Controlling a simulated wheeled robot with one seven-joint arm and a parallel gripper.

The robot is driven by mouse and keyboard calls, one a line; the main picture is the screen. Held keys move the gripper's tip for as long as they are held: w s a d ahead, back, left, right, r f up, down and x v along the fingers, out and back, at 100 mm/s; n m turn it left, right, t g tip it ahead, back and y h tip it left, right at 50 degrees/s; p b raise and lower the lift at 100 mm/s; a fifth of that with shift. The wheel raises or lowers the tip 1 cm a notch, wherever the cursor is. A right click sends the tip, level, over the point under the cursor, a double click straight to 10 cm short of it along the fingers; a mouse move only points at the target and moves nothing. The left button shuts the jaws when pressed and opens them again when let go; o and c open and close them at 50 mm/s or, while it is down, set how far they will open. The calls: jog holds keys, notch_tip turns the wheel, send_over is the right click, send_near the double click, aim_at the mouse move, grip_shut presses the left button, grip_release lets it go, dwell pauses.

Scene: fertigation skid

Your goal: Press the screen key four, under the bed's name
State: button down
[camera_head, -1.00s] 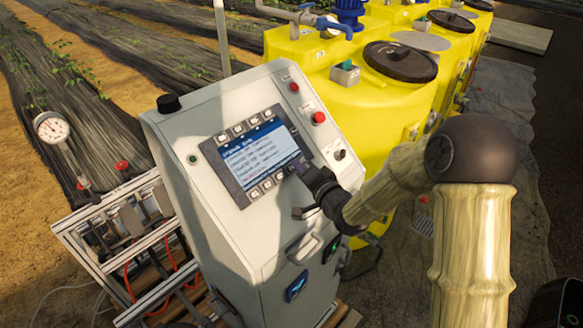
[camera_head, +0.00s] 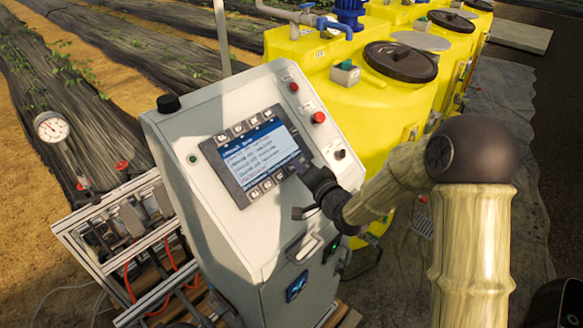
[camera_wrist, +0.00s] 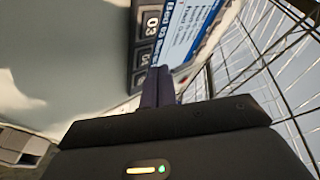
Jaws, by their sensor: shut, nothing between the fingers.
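The screen (camera_head: 262,155) is lit, with a blue title bar and lines of text, on a sloped grey cabinet. In the wrist view the screen (camera_wrist: 182,30) shows a title that seems to begin "Bed 03". Beside its lower edge is a row of dark keys; one reads 03 (camera_wrist: 151,22), and the one nearer my fingers seems to read 04 (camera_wrist: 146,55). My gripper (camera_head: 305,168) is shut and empty at the screen's lower right corner. In the wrist view its fingertips (camera_wrist: 159,72) overlap the row's near end; I cannot tell whether they touch a key.
The cabinet face (camera_head: 240,230) also carries red buttons (camera_head: 318,118), a black knob (camera_head: 340,154) and a handle (camera_head: 303,247). Yellow tanks (camera_head: 350,100) stand behind it to the right. A metal frame with valves (camera_head: 130,220) and a gauge (camera_head: 53,128) are at left.

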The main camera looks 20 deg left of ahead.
jog(key=shift+f, duration=0.1)
jog(key=shift+w+a+f+b, duration=0.1)
jog(key=shift+a+f+b, duration=0.15)
jog(key=shift+b, duration=0.2)
jog(key=shift+w+a+f+b, duration=0.1)
jog(key=shift+a+f+b, duration=0.1)
jog(key=shift+b, duration=0.15)
dwell(0.5)
dwell(0.4)
jog(key=shift+s+d+r, duration=0.2)
jog(key=shift+d+r, duration=0.3)
jog(key=shift+r, duration=0.05)
jog(key=d+r+p, duration=0.1)
jog(key=r, duration=0.1)
jog(key=s+d+r+p, duration=0.1)
jog(key=d, duration=0.1)
jog(key=shift+s+r+p, duration=0.2)
jog(key=shift+r+p, duration=0.1)
jog(key=shift+r, duration=0.1)
dwell(0.6)
